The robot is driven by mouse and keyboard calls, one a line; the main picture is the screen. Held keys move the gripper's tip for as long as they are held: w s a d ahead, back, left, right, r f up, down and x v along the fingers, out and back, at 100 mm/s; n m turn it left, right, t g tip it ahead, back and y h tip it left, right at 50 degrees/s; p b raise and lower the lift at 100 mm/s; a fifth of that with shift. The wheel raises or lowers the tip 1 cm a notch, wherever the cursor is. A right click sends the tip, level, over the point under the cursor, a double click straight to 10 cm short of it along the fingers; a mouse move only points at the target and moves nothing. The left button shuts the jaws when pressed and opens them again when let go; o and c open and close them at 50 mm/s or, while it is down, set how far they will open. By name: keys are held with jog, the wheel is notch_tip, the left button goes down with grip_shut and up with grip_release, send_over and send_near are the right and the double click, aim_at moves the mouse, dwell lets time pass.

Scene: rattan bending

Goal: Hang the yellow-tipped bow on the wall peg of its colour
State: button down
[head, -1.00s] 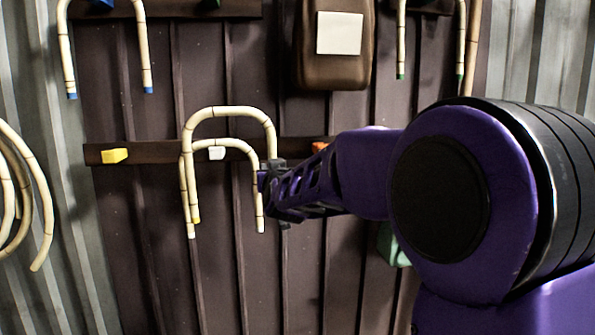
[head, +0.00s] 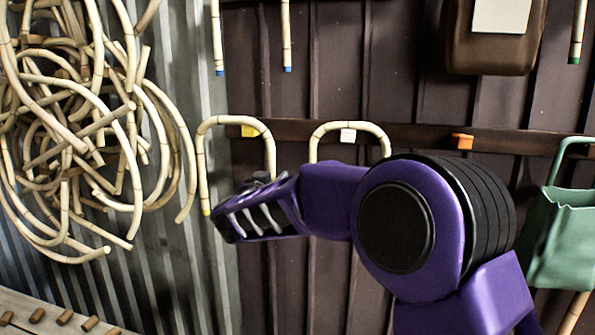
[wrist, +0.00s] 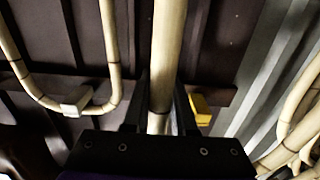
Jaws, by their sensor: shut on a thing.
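The yellow-tipped bow is a pale rattan arch (head: 237,120) in the head view. Its yellow end (head: 206,211) hangs free at the left. My gripper (head: 262,178) is shut on the bow's right leg, and the purple hand hides that leg's lower end. The yellow peg (head: 248,131) appears inside the arch, just under its top; I cannot tell whether the bow is over it or in front of it. In the wrist view the held leg (wrist: 165,50) runs between the fingers (wrist: 160,110), with the yellow peg (wrist: 200,108) apart to its right.
Another bow (head: 350,126) hangs on the white peg (head: 348,136) to the right. An orange peg (head: 461,141) is empty. Tangled rattan (head: 75,130) hangs at the left. A green container (head: 562,235) and a brown case (head: 495,45) are at the right.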

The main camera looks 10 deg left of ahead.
send_near(291, 167)
jog(key=shift+w+r+p, duration=0.2)
jog(key=shift+w+r, duration=0.05)
jog(key=shift+w, duration=1.1)
jog(key=shift+w+r+p, duration=0.2)
jog(key=shift+w+r, duration=0.05)
jog(key=shift+w, duration=1.05)
jog(key=shift+w+f+p, duration=0.15)
jog(key=shift+w+p, duration=0.3)
jog(key=shift+p, duration=0.1)
jog(key=shift+w+f+p, duration=0.2)
jog(key=shift+f+p, duration=0.05)
jog(key=shift+p, duration=0.05)
jog(key=shift+f, duration=0.1)
jog(key=c, duration=0.6)
grip_release()
jog(key=shift+c, duration=0.2)
jog(key=s, duration=1.7)
jog(key=shift+s+b, duration=0.2)
jog(key=shift+b, duration=0.2)
